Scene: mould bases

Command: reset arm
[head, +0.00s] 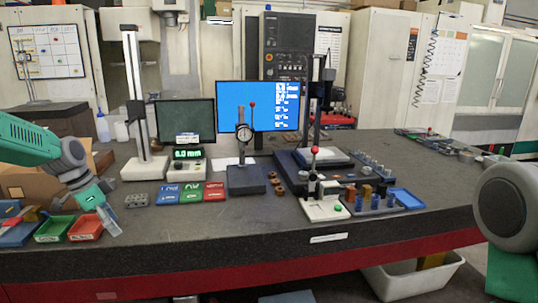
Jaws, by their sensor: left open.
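My left gripper (107,220) hangs at the left side of the bench, at the end of my teal and grey left arm. Its fingers point down and to the right, beside the red bin (86,228), and look empty. Whether they touch the bin I cannot tell. Part of my right arm shows at the right edge, but its gripper is out of view.
The dark bench (250,225) holds a green bin (54,229), blue, green and red cards (191,194), a dial gauge stand (245,178), a white-based press (323,208) and a blue tray (407,198). The front middle of the bench is clear.

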